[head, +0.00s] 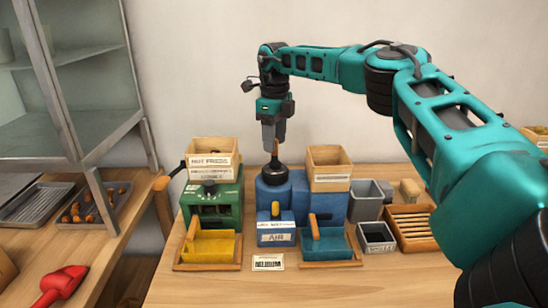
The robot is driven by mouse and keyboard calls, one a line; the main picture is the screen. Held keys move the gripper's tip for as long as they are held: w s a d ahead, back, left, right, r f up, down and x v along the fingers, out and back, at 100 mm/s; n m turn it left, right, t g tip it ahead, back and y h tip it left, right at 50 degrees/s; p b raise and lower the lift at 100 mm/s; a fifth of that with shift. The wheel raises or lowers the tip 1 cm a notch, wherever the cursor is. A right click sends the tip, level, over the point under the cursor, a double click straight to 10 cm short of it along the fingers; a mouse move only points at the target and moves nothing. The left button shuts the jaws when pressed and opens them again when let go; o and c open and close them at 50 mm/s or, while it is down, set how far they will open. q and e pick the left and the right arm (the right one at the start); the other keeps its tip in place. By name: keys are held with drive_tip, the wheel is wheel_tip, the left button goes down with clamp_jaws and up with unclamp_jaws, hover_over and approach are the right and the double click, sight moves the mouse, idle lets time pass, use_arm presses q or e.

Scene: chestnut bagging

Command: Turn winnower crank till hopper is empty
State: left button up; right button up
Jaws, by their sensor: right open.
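A blue machine with an "AIR" label (277,236) stands mid-table. A wooden hopper (329,170) sits at its upper right; I cannot see how full it is. A dark rounded part with a short upright wooden handle (275,158) is on top of the blue body. My right gripper (273,147) points straight down at this handle, with its jaws open; I cannot tell whether the fingers touch it. A green machine (213,207) with a labelled wooden hopper (210,160) stands to the left. My left gripper is not in view.
A yellow tray (208,250) and a teal tray (328,245) sit in front. A side bench holds a red scoop (61,285) and a chestnut tray (95,203).

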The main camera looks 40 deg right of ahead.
drive_tip(key=shift+f, duration=0.2)
drive_tip(key=shift+f, duration=0.8)
